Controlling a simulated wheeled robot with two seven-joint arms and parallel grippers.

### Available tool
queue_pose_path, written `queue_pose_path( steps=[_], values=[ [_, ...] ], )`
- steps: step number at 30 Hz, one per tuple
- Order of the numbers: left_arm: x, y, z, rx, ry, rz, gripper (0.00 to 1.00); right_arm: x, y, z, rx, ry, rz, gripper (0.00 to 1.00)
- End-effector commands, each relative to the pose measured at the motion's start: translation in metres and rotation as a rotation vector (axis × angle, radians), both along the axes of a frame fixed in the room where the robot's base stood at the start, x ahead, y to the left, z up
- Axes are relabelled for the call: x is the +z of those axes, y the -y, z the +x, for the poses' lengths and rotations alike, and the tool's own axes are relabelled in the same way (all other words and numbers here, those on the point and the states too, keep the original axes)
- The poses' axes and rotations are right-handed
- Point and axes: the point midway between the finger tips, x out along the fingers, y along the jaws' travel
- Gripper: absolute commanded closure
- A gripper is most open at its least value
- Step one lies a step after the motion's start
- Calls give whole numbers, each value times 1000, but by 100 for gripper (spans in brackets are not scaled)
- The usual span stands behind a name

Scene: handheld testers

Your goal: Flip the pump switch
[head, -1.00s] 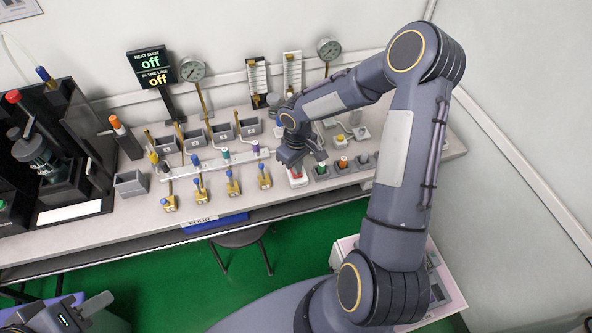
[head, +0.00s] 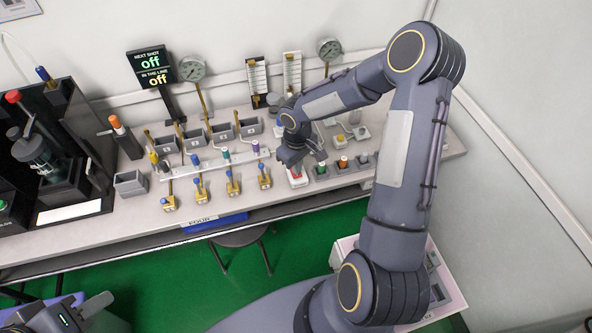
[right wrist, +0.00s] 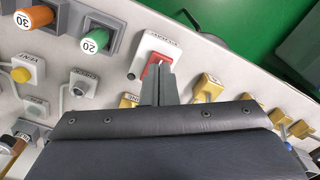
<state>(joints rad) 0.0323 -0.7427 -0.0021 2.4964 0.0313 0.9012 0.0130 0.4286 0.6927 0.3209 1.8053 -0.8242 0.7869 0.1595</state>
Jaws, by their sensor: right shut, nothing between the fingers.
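The red rocker switch (right wrist: 150,72) sits on a white plate (right wrist: 165,48) with small upside-down lettering that I cannot read surely. In the head view the red switch (head: 298,180) is near the bench's front edge, partly hidden by my right gripper (head: 294,167). My right gripper is shut and empty. In the right wrist view its fingertips (right wrist: 159,72) are at the red rocker, overlapping its side; I cannot tell whether they touch. My left gripper (head: 90,312) is at the lower left, away from the bench, only partly in view.
Orange (right wrist: 36,16) and green (right wrist: 95,41) capped holders stand beside the switch. Several brass valves (right wrist: 206,85) are on its other side. A display (head: 151,66) reads "off" twice. A dark machine (head: 50,160) stands at the left.

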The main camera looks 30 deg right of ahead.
Motion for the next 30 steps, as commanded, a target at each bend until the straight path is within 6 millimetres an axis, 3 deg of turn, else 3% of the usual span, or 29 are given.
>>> queue_pose_path(
  steps=[30],
  values=[
    [-15,0,0,0,0,0,64,-16,0,0,0,0,0,100]
  ],
)
